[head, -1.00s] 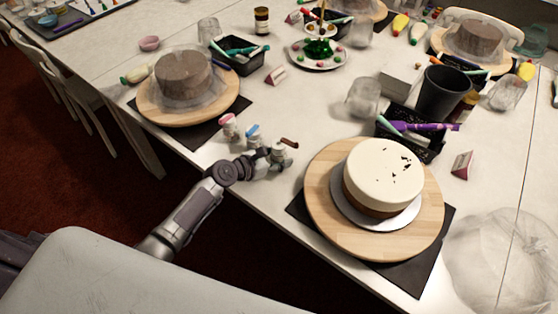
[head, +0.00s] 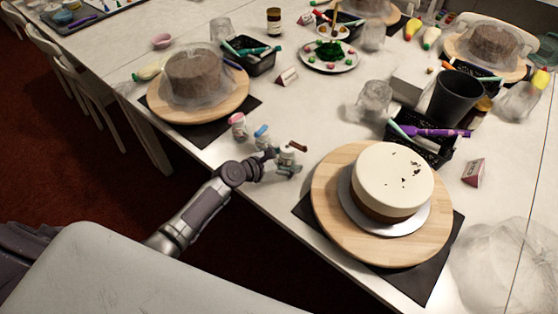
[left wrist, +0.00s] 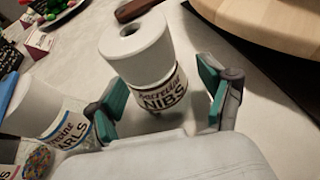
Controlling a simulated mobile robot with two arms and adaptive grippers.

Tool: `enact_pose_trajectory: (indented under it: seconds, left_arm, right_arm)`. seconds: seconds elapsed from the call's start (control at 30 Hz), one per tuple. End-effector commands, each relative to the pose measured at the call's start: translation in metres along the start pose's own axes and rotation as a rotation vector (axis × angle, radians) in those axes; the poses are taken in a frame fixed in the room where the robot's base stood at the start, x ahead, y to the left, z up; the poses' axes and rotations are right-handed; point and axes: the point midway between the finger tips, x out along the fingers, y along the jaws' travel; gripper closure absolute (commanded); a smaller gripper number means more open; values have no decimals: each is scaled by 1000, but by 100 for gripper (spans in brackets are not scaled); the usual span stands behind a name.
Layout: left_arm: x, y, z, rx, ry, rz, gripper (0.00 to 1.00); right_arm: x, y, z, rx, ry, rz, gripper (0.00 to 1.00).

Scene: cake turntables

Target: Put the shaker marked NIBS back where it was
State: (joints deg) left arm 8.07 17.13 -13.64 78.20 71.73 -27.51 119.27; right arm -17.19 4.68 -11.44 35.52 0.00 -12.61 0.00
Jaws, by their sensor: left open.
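The NIBS shaker (left wrist: 145,55) is white with a lettered label and stands on the table in the left wrist view, a brown piece showing by its top. It also shows in the head view (head: 287,156), at the near end of a short row of shakers. My left gripper (left wrist: 160,97) is open, its teal-padded fingers on either side of the shaker, with a gap at the right finger. In the head view my left gripper (head: 279,166) is at the shaker's base. The blue-capped shaker (head: 262,137), label partly readable as "PEARLS", and pink-capped shaker (head: 239,126) stand beside it. My right gripper is not seen.
A white-topped cake (head: 395,175) on a wooden turntable (head: 335,225) stands to the right of the shakers. Another turntable (head: 165,112) with a wrapped cake (head: 193,72) is behind them. A black tool basket (head: 425,147) and a clear cup (head: 374,100) stand further back.

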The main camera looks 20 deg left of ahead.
Motion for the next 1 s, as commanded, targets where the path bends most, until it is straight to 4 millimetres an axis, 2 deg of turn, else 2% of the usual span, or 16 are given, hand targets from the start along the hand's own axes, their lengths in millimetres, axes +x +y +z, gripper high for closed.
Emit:
enact_pose_trajectory:
  seconds: [0.17, 0.4, 0.6, 0.77, 1.0]
  left_arm:
    - [-28, 0, 0, 2, 2, 1, 19]
    - [-80, 0, -1, 3, 2, 1, 19]
    - [-110, 0, 0, 1, 1, 0, 19]
    - [-120, 0, 0, 2, 0, 1, 19]
    - [-120, 0, 0, 1, 0, 0, 19]
  right_arm:
    - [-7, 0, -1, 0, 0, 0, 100]
    - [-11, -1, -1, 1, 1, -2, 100]
    - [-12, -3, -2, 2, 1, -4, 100]
    - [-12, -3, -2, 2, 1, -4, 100]
    - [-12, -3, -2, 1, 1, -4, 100]
